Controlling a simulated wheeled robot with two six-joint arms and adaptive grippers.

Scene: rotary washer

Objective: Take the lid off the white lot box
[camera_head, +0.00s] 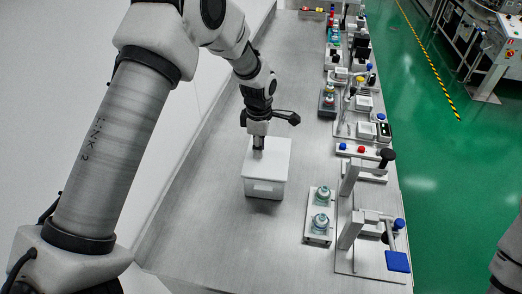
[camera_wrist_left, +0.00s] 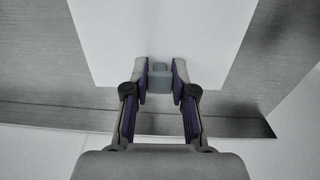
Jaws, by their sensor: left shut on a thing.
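The white lot box (camera_head: 264,188) stands on the grey bench in the head view, with a small pale label on its near side. Its flat white lid (camera_head: 275,155) lies over the top; I see no clear gap between lid and box. The box walls are hidden under the lid there. My right gripper is not in view.
Right of the box is a small rack (camera_head: 316,238) with two round-topped vessels. Beyond it stands a press-like fixture (camera_head: 350,230) with a blue pad. Several devices line the bench's right edge farther back. The bench left of and behind the box is bare.

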